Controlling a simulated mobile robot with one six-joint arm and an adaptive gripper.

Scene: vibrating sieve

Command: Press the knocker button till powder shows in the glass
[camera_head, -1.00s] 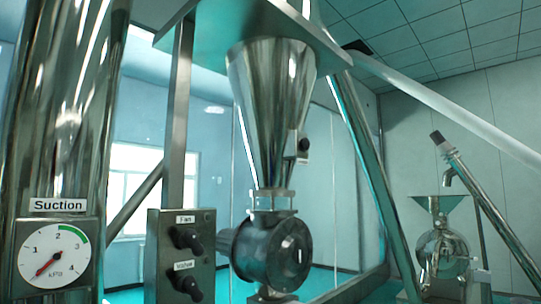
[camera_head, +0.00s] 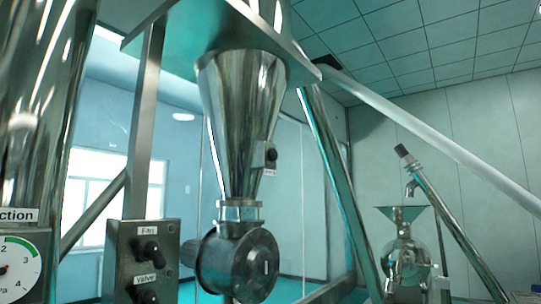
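A shiny steel cone hopper (camera_head: 240,115) hangs below a flat steel plate in the middle of the view. A small grey box with a dark round button, the knocker (camera_head: 269,155), sits on the cone's lower right side. A short clear glass section (camera_head: 239,211) joins the cone's bottom to a dark round valve housing (camera_head: 240,262). The glass looks clear, with no powder visible in it. My gripper is not in view.
A control box (camera_head: 140,255) with Fan and Valve knobs stands left of the housing. A suction gauge (camera_head: 15,265) is cut off at the left edge. Slanted steel legs (camera_head: 335,175) flank the hopper. A funnelled machine (camera_head: 405,250) stands at the right.

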